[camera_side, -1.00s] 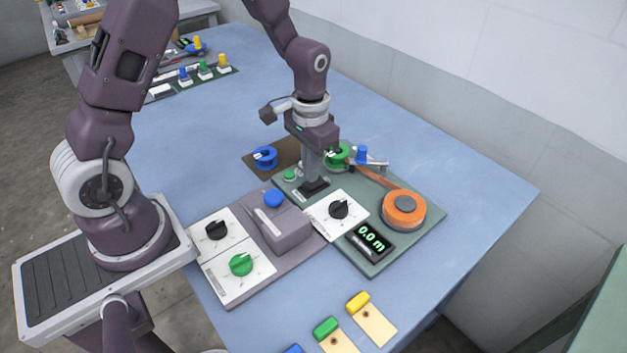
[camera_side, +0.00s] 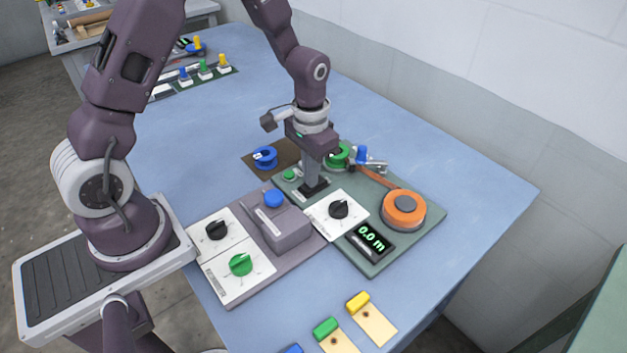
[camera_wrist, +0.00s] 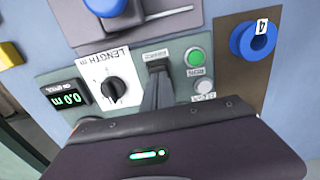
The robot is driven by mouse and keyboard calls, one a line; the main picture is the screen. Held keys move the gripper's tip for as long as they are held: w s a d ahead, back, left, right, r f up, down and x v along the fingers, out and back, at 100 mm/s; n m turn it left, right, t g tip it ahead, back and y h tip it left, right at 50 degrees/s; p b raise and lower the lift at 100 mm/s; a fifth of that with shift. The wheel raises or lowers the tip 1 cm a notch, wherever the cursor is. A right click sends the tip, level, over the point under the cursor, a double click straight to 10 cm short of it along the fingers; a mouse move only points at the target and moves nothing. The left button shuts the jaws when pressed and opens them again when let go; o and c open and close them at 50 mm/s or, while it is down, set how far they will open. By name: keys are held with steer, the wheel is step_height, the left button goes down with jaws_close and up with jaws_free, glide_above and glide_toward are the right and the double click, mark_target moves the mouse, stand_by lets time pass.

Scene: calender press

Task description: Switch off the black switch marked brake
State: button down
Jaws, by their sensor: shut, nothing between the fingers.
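The black brake switch (camera_side: 316,191) sits on the green panel, left of the white dial plate in the side view. In the wrist view the black switch (camera_wrist: 157,65) shows just below a small label that looks like BRAKE. My gripper (camera_side: 312,181) points down with its fingers shut and empty. Its tips are at the switch and cover part of it; I cannot tell whether they touch. In the wrist view the shut fingers (camera_wrist: 158,82) reach up to the switch. The switch's tilt is hidden by the fingers.
The green panel (camera_side: 378,262) also holds a black LENGTH dial (camera_side: 339,209), a display reading 0.0 m (camera_side: 371,238), an orange reel (camera_side: 403,209) and a green RUN button (camera_wrist: 194,57). A grey box with a blue button (camera_side: 273,197) stands close on the left.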

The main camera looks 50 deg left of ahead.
steer(key=shift+r, duration=3.5)
steer(key=s+d+r+t, duration=0.3)
steer(key=s+r+t, duration=0.1)
steer(key=s+r, duration=0.95)
steer(key=s+r+t, duration=0.1)
steer(key=s+r, duration=0.2)
steer(key=s, duration=0.3)
steer(key=shift+s+d+t, duration=0.2)
steer(key=shift+s+t, duration=0.1)
